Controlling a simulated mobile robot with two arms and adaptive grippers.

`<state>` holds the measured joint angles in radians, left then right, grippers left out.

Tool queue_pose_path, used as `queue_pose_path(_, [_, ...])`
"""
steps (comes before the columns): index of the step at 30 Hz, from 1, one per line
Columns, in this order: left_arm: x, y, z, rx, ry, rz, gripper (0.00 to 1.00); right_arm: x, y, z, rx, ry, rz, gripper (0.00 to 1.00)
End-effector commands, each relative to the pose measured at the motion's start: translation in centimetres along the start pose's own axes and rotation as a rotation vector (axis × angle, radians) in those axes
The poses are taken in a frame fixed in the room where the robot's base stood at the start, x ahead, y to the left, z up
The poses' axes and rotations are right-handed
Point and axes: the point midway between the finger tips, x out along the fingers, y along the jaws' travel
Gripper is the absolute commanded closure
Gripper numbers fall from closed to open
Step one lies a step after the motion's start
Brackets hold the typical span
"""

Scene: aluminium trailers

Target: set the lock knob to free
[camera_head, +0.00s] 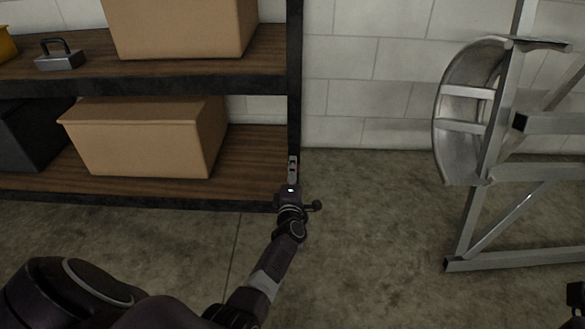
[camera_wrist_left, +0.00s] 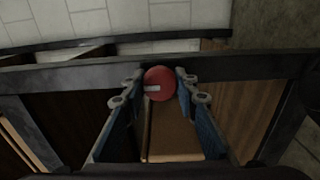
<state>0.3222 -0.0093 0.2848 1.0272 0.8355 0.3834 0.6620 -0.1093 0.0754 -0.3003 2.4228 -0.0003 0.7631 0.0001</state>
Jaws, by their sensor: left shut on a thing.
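The lock knob (camera_wrist_left: 160,82) is a round red disc with a pale pointer mark that points left in the left wrist view. It sits between the fingertips of my left gripper (camera_wrist_left: 159,88), which is shut on it, with blue-lined fingers on both sides. In the head view my left gripper (camera_head: 293,168) reaches up to the foot of the dark shelf post, and the knob is hidden there. My right gripper does not show clearly; only a small dark part is at the bottom right corner.
A shelf rack with a dark post (camera_head: 295,75) holds cardboard boxes (camera_head: 150,143) and a small grey metal block with a handle (camera_head: 60,60). An aluminium trailer frame (camera_head: 480,200) with a curved fender stands at right. The concrete floor between is clear.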

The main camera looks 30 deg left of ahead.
Motion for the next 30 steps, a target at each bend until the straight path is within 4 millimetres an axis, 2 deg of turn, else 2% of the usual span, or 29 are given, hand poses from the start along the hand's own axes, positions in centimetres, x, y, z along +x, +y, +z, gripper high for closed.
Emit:
queue_pose_path(11, [0.0,0.1,0.2,0.008,-0.004,0.0,0.97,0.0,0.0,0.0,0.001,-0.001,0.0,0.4])
queue_pose_path(12, [0.0,0.1,0.2,0.008,-0.004,0.0,0.71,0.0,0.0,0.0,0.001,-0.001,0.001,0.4])
queue_pose_path(16, [0.0,0.0,0.2,0.007,-0.003,0.0,0.57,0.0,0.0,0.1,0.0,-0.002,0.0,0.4])
queue_pose_path(25, [-0.1,0.0,0.1,0.006,-0.001,0.0,0.56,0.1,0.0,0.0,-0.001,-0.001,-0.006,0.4])
queue_pose_path(30, [-1.4,-0.1,0.2,0.004,-0.003,-0.002,0.56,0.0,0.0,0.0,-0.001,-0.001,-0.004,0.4])
